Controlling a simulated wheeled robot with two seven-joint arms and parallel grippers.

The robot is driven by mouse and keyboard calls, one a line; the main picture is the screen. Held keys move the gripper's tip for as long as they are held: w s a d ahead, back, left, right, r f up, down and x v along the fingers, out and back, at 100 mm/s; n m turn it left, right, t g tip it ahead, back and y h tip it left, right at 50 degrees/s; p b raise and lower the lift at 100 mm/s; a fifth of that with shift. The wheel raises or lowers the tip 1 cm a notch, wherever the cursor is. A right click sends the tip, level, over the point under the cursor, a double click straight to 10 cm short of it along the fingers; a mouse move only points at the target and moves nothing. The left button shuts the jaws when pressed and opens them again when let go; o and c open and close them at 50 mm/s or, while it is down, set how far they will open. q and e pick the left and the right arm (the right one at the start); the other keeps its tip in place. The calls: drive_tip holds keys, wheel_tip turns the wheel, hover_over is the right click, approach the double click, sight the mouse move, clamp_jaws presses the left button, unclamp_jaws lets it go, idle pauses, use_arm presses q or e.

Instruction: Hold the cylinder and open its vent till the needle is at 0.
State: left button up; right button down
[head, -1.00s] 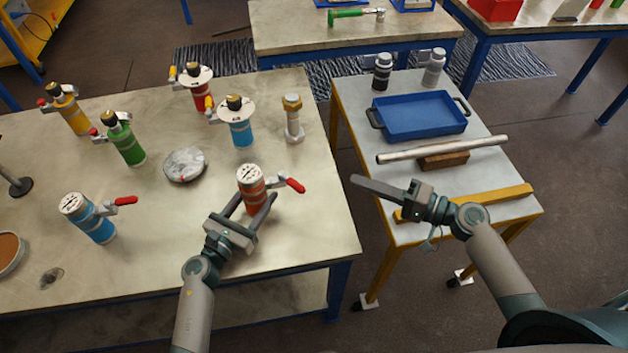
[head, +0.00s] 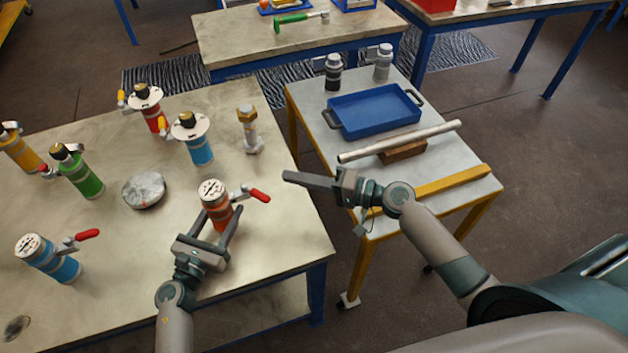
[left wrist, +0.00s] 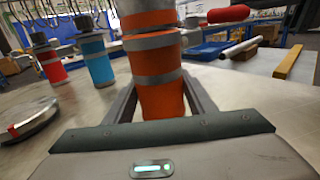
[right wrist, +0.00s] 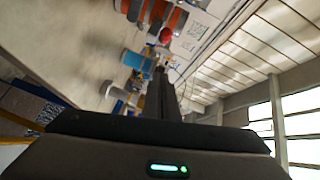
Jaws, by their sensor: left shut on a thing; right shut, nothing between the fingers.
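The orange cylinder (head: 220,216) stands on the left table with a round white dial (head: 212,191) on top; its needle is too small to read. Its vent lever has a red handle (head: 258,195) pointing right. My left gripper (head: 218,220) is shut on the cylinder's body, one finger on each side, as the left wrist view also shows around the orange body (left wrist: 158,98). My right gripper (head: 288,176) is shut and empty, its tips just right of and apart from the red handle. The red handle shows end-on in the right wrist view (right wrist: 165,35).
A blue cylinder with a red handle (head: 50,258) stands at the left front. Green (head: 80,175), red and another blue cylinder (head: 198,145), a bolt (head: 249,130) and a round grey disc (head: 144,189) stand behind. The side table holds a blue tray (head: 372,112) and a pipe (head: 400,141).

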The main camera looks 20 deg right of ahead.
sight(270, 198)
drive_tip(key=shift+s+a+f, duration=0.15)
drive_tip(key=shift+a+f, duration=0.05)
drive_tip(key=shift+a, duration=0.6)
drive_tip(key=shift+s+a+f, duration=0.2)
drive_tip(key=shift+a+f, duration=0.05)
drive_tip(key=shift+a, duration=0.6)
drive_tip(key=shift+s+a+f, duration=0.15)
drive_tip(key=shift+a+f, duration=0.05)
drive_tip(key=shift+a, duration=0.6)
drive_tip(key=shift+s+a+f+m+t+h, duration=0.1)
drive_tip(key=shift+s+a+m+t+h, duration=0.25)
drive_tip(key=shift+m+t+h, duration=0.3)
drive_tip(key=shift+s+a+m+t+h, duration=0.5)
drive_tip(key=shift+s+m+t+h, duration=0.15)
drive_tip(key=shift+m+t+h, duration=0.25)
use_arm(q)
drive_tip(key=shift+d, duration=0.1)
use_arm(e)
drive_tip(key=s+a, duration=0.1)
drive_tip(key=a, duration=0.1)
drive_tip(key=shift+s+a, duration=0.35)
use_arm(q)
drive_tip(key=shift+s+d+r, duration=0.1)
drive_tip(key=shift+d, duration=0.05)
use_arm(e)
drive_tip(key=shift+d, duration=0.1)
